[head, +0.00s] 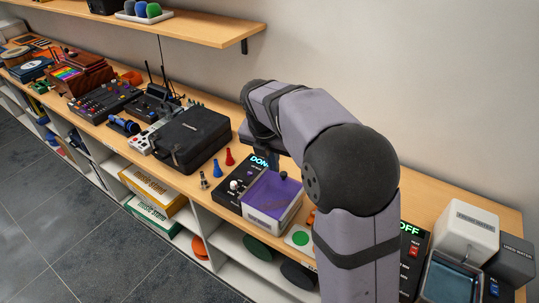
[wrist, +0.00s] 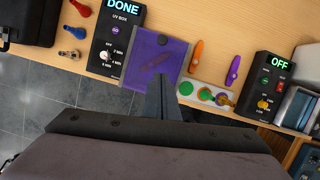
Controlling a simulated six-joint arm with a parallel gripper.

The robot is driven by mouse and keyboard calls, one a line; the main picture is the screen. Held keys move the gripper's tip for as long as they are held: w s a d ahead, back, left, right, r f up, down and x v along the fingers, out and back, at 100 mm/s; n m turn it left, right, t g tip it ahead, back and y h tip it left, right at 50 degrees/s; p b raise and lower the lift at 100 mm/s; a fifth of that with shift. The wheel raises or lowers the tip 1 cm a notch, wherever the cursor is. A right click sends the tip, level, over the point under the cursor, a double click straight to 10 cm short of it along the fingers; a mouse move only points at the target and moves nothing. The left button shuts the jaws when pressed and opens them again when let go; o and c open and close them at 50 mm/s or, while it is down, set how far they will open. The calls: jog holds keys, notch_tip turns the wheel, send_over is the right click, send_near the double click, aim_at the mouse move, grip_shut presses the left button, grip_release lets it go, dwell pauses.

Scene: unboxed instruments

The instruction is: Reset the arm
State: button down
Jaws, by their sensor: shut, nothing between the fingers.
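My gripper (wrist: 162,92) is shut and empty in the wrist view. It hangs over the front edge of the UV box, in front of its purple lid (wrist: 158,60); I cannot tell the gap. In the head view the lid (head: 272,196) is down on a pale box, and my arm hides part of the gripper. A long shape shows dimly through the lid. The UV box's black panel (wrist: 115,42) reads DONE and has a white knob.
An orange piece (wrist: 196,54) and a purple piece (wrist: 233,70) lie right of the box, beside a card with coloured dots (wrist: 205,95). Another panel (wrist: 274,86) reads OFF. Small red, blue and brass pieces and a black case (head: 192,138) stand left. A shelf (head: 150,28) overhangs behind.

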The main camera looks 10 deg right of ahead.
jog(key=s+a+f+m+g+y, duration=0.1)
jog(key=s+f+m, duration=0.3)
jog(key=m, duration=0.7)
jog(key=s+a+f+m+g, duration=0.1)
jog(key=s+f+m, duration=0.35)
jog(key=m, duration=0.65)
jog(key=s+d+f+m, duration=0.1)
jog(key=s+m, duration=0.2)
jog(key=s, duration=0.5)
jog(key=s+d+f+m+g+y, duration=0.1)
jog(key=s+d+m, duration=0.1)
jog(key=s, duration=0.7)
jog(key=shift+f+m+b, duration=0.4)
jog(key=shift+m, duration=0.5)
